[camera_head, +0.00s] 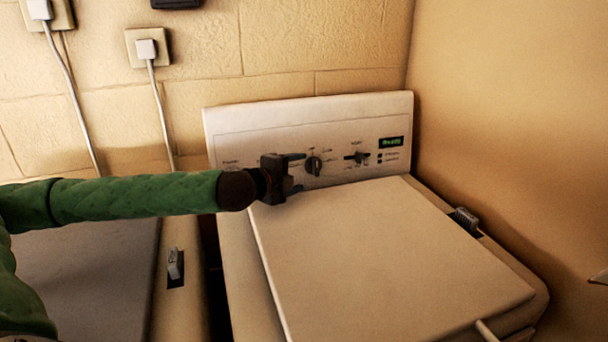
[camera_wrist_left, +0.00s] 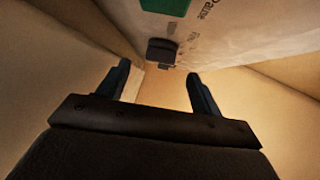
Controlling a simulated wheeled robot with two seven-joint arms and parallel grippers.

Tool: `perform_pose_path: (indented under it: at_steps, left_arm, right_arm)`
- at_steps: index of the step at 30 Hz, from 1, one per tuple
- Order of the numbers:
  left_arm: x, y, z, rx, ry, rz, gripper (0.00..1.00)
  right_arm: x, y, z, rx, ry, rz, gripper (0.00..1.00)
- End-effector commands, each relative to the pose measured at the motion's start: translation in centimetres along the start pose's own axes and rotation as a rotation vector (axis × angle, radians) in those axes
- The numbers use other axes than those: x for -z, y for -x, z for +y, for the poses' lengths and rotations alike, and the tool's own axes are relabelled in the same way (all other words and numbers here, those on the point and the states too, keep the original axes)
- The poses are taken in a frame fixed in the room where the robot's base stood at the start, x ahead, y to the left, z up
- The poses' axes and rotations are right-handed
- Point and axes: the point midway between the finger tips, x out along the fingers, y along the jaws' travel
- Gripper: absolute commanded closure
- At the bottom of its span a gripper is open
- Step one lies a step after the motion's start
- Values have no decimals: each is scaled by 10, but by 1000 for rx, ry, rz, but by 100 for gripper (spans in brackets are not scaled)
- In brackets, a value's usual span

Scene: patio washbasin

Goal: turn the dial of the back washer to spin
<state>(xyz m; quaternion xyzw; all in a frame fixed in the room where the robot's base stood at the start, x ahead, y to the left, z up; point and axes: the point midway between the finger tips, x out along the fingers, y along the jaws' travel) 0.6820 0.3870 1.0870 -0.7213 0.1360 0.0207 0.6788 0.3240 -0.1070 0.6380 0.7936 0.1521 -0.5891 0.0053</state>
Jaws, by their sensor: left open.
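The washer (camera_head: 390,250) has a pale raised control panel (camera_head: 250,120) at its back. A round dark dial (camera_head: 314,165) sits on the panel, with a second dark knob (camera_head: 356,156) to its right. My left gripper (camera_head: 299,174) is just left of the dial, its jaws open and pointing right along the panel. I see nothing between its fingers. In the left wrist view, the open fingers (camera_wrist_left: 163,88) show with a dark knob (camera_wrist_left: 163,50) on the panel beyond them; I cannot tell which knob it is. The dial's pointer setting is too small to read.
The washer's closed lid lies below the panel. A tan wall (camera_head: 510,110) stands close on the right. A second machine (camera_head: 90,280) is at left under my arm. Wall plugs with cords (camera_head: 146,48) hang behind.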

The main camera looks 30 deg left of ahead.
Motion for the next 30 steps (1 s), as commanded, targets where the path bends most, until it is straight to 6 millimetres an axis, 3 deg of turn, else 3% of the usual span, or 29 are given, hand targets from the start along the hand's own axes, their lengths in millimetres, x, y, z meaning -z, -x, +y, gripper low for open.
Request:
perform_pose_path:
  at_steps: [3,12,23,30]
  left_arm:
    - [-1,10,1,0,-2,-1,35]
    - [0,21,0,0,-1,0,35]
    - [0,19,0,0,0,0,35]
    - [0,3,-2,2,2,0,35]
  right_arm:
    - [-2,-10,0,5,7,8,100]
    - [1,-12,-6,17,15,27,100]
    - [1,-10,-5,14,9,23,100]
    - [0,-2,1,0,3,5,100]
